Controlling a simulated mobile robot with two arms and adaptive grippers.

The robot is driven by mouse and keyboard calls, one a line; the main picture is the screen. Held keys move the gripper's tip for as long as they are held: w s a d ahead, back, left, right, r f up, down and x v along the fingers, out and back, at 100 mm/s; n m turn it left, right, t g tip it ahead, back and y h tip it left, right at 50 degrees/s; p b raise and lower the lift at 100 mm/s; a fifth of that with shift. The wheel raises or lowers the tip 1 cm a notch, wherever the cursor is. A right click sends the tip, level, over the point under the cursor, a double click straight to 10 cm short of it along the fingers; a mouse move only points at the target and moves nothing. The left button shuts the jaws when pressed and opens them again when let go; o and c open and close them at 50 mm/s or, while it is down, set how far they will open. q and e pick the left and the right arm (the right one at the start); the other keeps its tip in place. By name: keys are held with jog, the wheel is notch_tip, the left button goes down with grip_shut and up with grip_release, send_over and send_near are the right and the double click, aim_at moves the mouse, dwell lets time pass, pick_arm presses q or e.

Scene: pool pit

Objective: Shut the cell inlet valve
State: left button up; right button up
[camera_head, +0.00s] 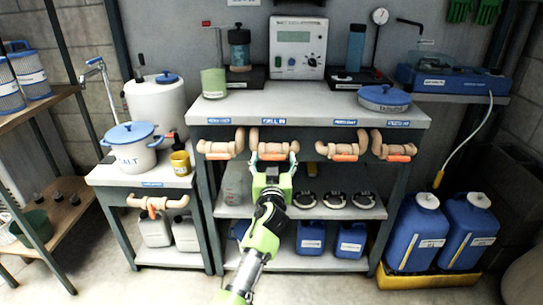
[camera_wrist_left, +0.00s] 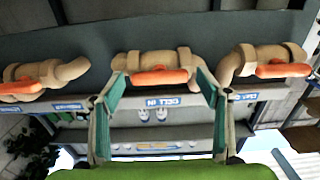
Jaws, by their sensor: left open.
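The cell inlet valve (camera_head: 274,148) is a tan pipe fitting with an orange lever under the front edge of the bench, below the "CELL IN" label (camera_head: 262,121). The valve also shows mid-picture in the left wrist view (camera_wrist_left: 154,59), its orange lever (camera_wrist_left: 160,77) lying along the pipe. My left gripper (camera_head: 272,161) is open in front of this valve. Its green fingers stand on either side of the lever in the left wrist view; I cannot tell whether they touch anything. My right gripper is out of view.
Similar orange-levered valves flank it: one to the left (camera_head: 221,149), others to the right (camera_head: 342,151) (camera_head: 393,149). Below is a shelf (camera_head: 333,211) with black-rimmed round parts. Blue canisters (camera_head: 417,232) stand in a yellow tray at right. A side table (camera_head: 139,178) stands at left.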

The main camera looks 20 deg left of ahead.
pick_arm(q)
jog(key=shift+c, duration=1)
jog(key=c, duration=0.9)
